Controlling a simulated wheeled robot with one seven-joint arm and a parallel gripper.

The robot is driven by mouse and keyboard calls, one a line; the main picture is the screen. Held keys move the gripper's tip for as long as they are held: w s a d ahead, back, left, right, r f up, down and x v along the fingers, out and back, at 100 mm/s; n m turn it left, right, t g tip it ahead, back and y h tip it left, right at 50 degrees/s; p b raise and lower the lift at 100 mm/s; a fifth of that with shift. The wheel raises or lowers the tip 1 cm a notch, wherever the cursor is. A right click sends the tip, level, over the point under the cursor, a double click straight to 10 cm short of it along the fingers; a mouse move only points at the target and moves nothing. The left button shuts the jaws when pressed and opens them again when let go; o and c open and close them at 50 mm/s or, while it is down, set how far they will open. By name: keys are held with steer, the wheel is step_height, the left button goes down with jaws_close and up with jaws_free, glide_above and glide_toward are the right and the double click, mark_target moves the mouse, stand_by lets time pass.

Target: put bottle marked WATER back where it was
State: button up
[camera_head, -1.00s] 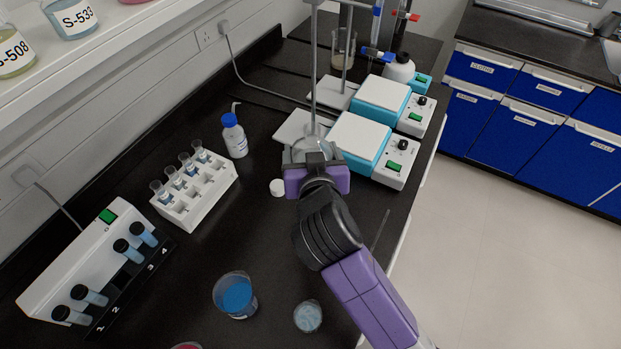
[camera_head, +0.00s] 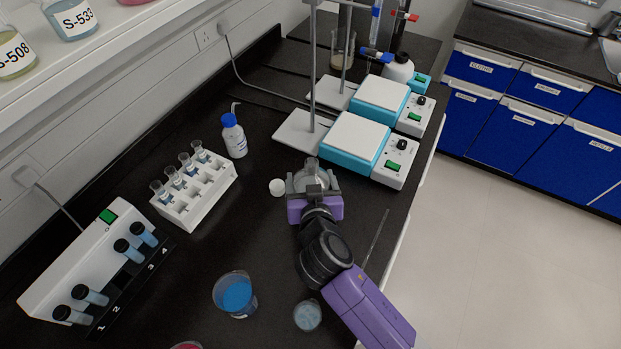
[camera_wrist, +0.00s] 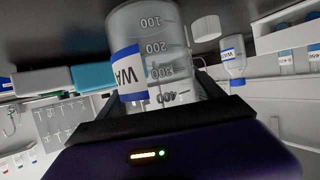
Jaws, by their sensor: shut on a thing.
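My gripper (camera_head: 315,190) is shut on a clear, graduated glass vessel (camera_head: 309,177) over the bench, left of the nearer hotplate. In the wrist view the vessel (camera_wrist: 170,62) stands between my fingers (camera_wrist: 160,98). Its blue-and-white label starts with "WA"; the rest is turned out of sight. I cannot tell whether its base touches the bench. A white cap (camera_head: 277,187) lies on the bench just left of the vessel. It also shows in the wrist view (camera_wrist: 206,28).
Two hotplates (camera_head: 357,140) (camera_head: 381,93) and stand bases (camera_head: 297,133) are behind. A blue-capped bottle (camera_head: 234,138) and tube rack (camera_head: 196,187) are left. A blue-filled beaker (camera_head: 235,294) and small glass (camera_head: 307,315) stand in front, with a thin rod (camera_head: 376,238) at right.

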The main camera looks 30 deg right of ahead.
steer(key=o, duration=2.1)
steer(key=shift+f, duration=0.15)
steer(key=shift+r, duration=0.25)
steer(key=b+v, duration=0.2)
steer(key=v, duration=1)
